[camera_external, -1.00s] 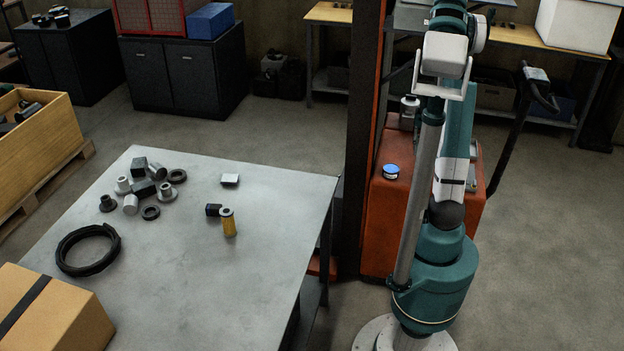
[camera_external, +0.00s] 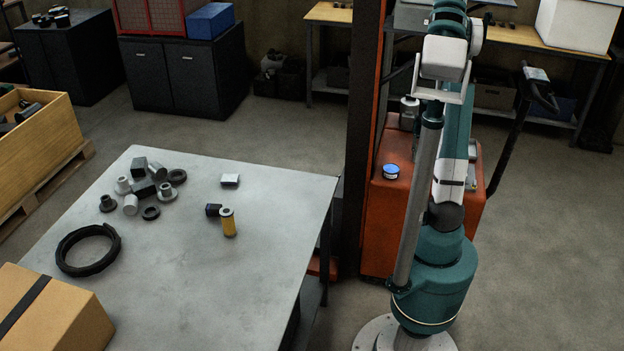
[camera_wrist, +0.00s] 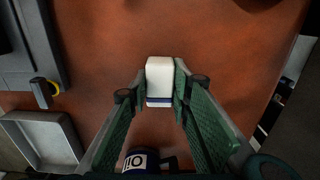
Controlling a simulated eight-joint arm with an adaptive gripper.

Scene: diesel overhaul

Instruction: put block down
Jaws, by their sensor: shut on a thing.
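A white block (camera_wrist: 160,76) with a blue band at its near end is between my finger pads in the wrist view. My gripper (camera_wrist: 161,92) is shut on it, with a green pad against each side. The block is over an orange-red surface (camera_wrist: 215,40). I cannot tell whether it touches that surface or hangs above it. In the external view my gripper and the held block do not show clearly; my arm stands in front of the orange-red cabinet (camera_external: 382,225).
A grey tray (camera_wrist: 42,138) and a yellow-and-black item (camera_wrist: 42,92) lie left in the wrist view. A dark labelled container (camera_wrist: 146,162) is at the bottom. A blue-topped jar (camera_external: 391,171) stands on the cabinet. The grey table (camera_external: 180,290) holds several small parts.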

